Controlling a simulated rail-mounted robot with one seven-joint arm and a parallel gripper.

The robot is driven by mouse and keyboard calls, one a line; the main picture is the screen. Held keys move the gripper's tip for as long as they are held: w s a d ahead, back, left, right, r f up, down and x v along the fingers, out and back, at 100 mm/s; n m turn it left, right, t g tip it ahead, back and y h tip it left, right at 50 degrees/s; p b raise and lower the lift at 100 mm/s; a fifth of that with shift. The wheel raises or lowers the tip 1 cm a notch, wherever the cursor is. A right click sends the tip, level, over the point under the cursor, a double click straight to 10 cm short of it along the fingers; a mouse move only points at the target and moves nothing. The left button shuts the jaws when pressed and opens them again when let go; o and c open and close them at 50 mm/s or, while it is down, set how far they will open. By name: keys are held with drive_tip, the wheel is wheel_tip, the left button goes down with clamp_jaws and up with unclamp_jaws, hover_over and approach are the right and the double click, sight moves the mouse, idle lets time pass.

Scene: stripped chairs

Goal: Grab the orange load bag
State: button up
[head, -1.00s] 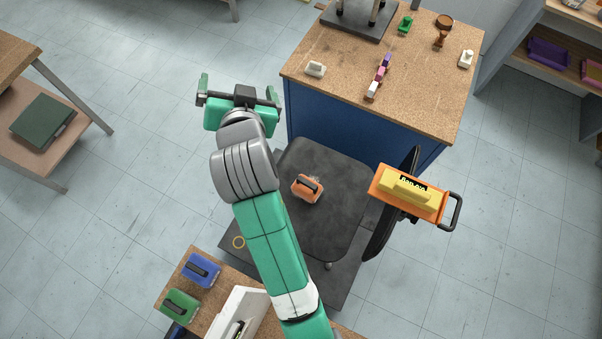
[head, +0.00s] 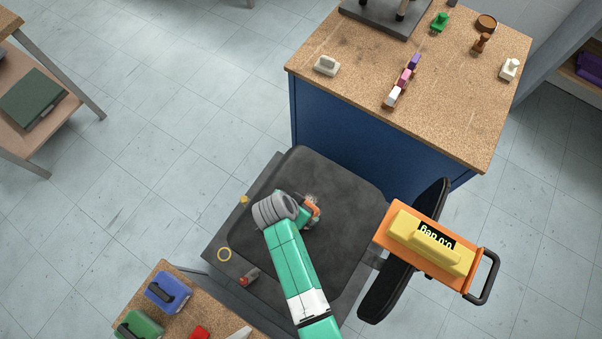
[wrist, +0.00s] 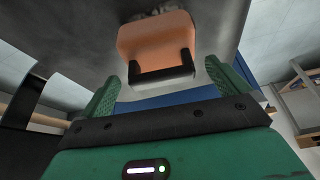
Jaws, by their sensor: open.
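The orange load bag (head: 314,206) sits on the dark chair seat (head: 345,190). My gripper hides most of it in the head view. In the wrist view the bag (wrist: 155,35) is an orange block with a black handle, ahead of my gripper (wrist: 163,80). The two green fingers are apart, one on each side of the handle's line. The bag appears just beyond the fingertips, and I see no finger touching it. In the head view my gripper (head: 306,214) is over the seat, right at the bag, and partly hidden by my wrist.
A blue cabinet (head: 350,130) stands behind the seat. Blue (head: 168,292) and green (head: 139,326) bags lie on a bench at lower left.

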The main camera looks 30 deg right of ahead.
drive_tip(key=b+x, duration=0.1)
drive_tip(key=x, duration=0.1)
drive_tip(key=b+x, duration=0.1)
drive_tip(key=x, duration=0.1)
drive_tip(key=shift+s+a+f, duration=0.1)
drive_tip(key=shift+a+f, duration=0.05)
drive_tip(key=shift+f, duration=0.45)
drive_tip(key=shift+r, duration=0.1)
drive_tip(key=c, duration=1.4)
drive_tip(key=shift+r, duration=0.15)
drive_tip(key=shift+r+p, duration=0.9)
drive_tip(key=shift+r, duration=0.85)
drive_tip(key=s+a+p, duration=0.1)
drive_tip(key=s+a, duration=0.2)
drive_tip(key=s, duration=0.1)
drive_tip(key=s+a+p, duration=0.1)
drive_tip(key=s+a, duration=0.1)
drive_tip(key=s, duration=0.2)
drive_tip(key=s+a+r+p, duration=0.1)
drive_tip(key=s+a, duration=0.2)
drive_tip(key=s, duration=0.2)
drive_tip(key=shift+a+r, duration=0.1)
drive_tip(key=shift+a, duration=0.3)
